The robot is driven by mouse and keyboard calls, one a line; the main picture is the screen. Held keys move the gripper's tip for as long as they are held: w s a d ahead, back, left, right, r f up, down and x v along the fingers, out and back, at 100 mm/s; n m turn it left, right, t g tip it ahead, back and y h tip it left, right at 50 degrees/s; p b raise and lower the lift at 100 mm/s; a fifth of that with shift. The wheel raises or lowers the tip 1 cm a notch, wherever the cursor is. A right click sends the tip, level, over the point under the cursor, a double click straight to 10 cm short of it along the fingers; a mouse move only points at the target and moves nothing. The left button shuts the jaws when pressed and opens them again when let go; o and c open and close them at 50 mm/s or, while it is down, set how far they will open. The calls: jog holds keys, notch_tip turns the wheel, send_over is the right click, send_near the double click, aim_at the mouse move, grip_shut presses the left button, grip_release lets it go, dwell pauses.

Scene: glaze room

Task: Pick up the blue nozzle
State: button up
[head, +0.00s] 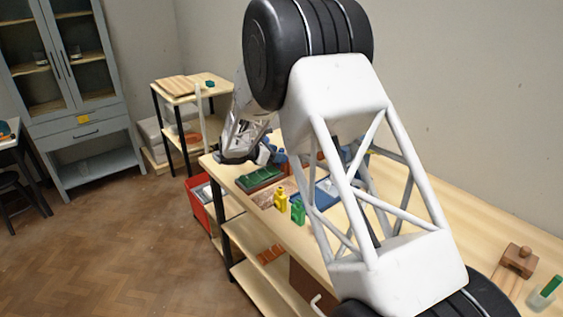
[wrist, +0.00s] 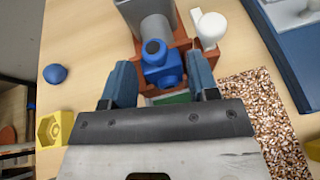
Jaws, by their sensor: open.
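The blue nozzle (wrist: 162,68) shows in the wrist view as a blocky blue piece with a round, dark-centred end. It is between the fingers of my gripper (wrist: 161,80), which is open with a finger on each side. I cannot tell whether either finger touches it. A reddish-brown holder (wrist: 180,50) is around and behind the nozzle, and its lower part is hidden by my gripper. In the head view my gripper (head: 240,155) is over the far end of the workbench, where small blue things are too small to tell apart.
In the wrist view a grey cylinder (wrist: 155,28) stands just behind the nozzle, with a white piece (wrist: 210,27) to its right. A blue ball-like piece (wrist: 55,74) and yellow piece (wrist: 54,128) lie left. A speckled mat (wrist: 250,100) and blue tray (wrist: 283,62) are right.

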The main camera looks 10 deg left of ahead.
jog(key=shift+w+d+f, duration=0.2)
jog(key=shift+w+d, duration=0.15)
jog(key=shift+d, duration=0.15)
jog(key=shift+c, duration=0.3)
jog(key=c, duration=0.5)
jog(key=shift+r, duration=0.1)
notch_tip(320, 180, up, 10)
dwell(0.5)
dwell(0.4)
